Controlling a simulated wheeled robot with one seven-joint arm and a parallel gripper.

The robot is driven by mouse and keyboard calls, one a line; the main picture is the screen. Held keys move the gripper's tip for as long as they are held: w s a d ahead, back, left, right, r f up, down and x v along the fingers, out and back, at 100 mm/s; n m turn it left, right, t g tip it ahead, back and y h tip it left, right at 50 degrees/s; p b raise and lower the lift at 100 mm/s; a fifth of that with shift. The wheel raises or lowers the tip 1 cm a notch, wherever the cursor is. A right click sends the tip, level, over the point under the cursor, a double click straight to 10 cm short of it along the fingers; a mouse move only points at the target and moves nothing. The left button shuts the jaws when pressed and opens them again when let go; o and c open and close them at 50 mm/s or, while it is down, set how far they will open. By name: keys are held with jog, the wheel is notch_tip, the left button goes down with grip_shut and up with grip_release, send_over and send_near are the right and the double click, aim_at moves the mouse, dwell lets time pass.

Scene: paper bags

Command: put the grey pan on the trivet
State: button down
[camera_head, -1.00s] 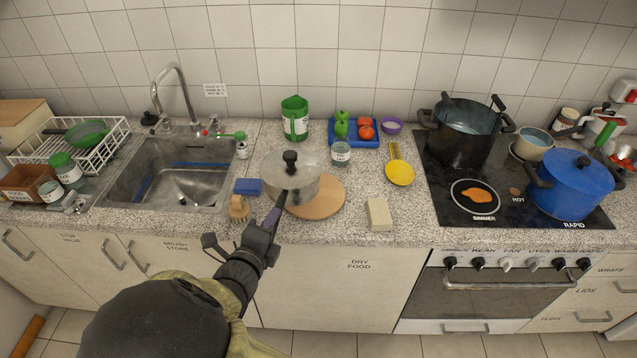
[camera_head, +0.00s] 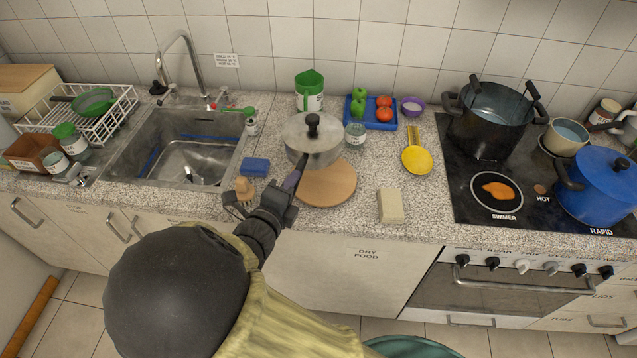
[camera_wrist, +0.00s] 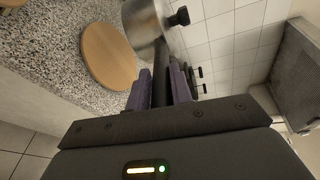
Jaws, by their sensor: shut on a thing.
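The grey pan (camera_head: 313,148), with a lid and black knob, is at the back edge of the round wooden trivet (camera_head: 328,186) in the head view and hides part of it. My gripper (camera_head: 291,184) is shut on the pan's dark handle, at the trivet's left. In the wrist view the handle runs between the purple fingers (camera_wrist: 162,85) to the pan (camera_wrist: 146,27), which looks raised off the counter. The trivet (camera_wrist: 106,56) lies flat with most of its top bare. The exact height of the pan is hard to tell.
A glass jar (camera_head: 355,134) stands close to the pan's right, with a blue tray (camera_head: 371,123) of vegetables behind. A blue sponge (camera_head: 255,167) and a brush (camera_head: 243,191) lie left of the trivet. A beige block (camera_head: 390,206) and yellow ladle (camera_head: 417,160) lie right.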

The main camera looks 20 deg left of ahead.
jog(key=shift+w+f, duration=0.1)
jog(key=shift+f, duration=2.65)
jog(key=shift+f+p, duration=0.4)
jog(key=shift+f, duration=1.7)
jog(key=c, duration=1.3)
grip_release()
jog(key=shift+f, duration=0.2)
jog(key=shift+o, duration=0.3)
jog(key=shift+w+d, duration=0.1)
jog(key=s+r+b, duration=0.1)
jog(key=s+r, duration=0.1)
jog(key=s, duration=1)
jog(key=shift+r+b, duration=0.2)
jog(key=shift+b, duration=0.15)
